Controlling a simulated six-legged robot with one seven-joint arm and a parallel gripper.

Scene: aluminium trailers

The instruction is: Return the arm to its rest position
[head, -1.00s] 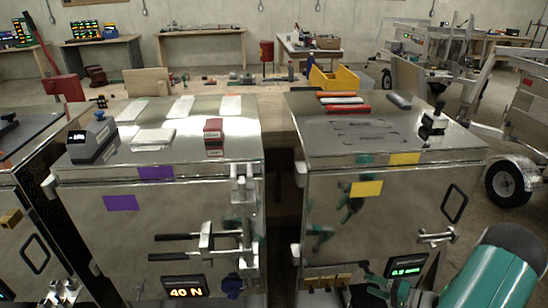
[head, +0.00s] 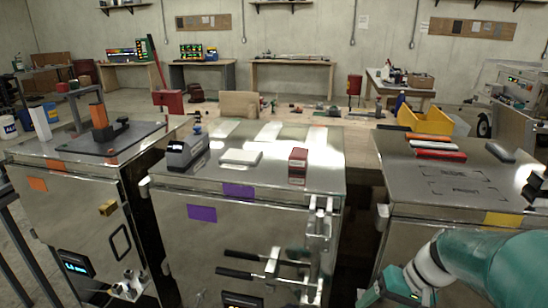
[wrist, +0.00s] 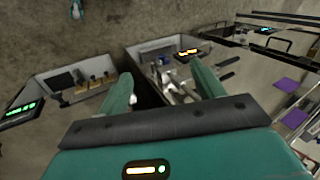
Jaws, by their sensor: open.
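My teal arm comes in at the lower right of the head view, in front of the right metal cabinet (head: 455,183). It bends down toward the bottom edge, where its far end is cut off. In the wrist view my gripper (wrist: 163,78) has its two teal fingers spread wide apart, with nothing between them. Beyond the fingers lie the floor and open-topped compartments with small items in them. No object is held.
A middle cabinet (head: 325,160) carries a grey device (head: 187,150), white pads and a red box (head: 298,160). A left cabinet (head: 30,150) holds an orange-handled tool (head: 100,120). A yellow bin (head: 425,120) stands behind the right cabinet. Narrow dark gaps separate the cabinets.

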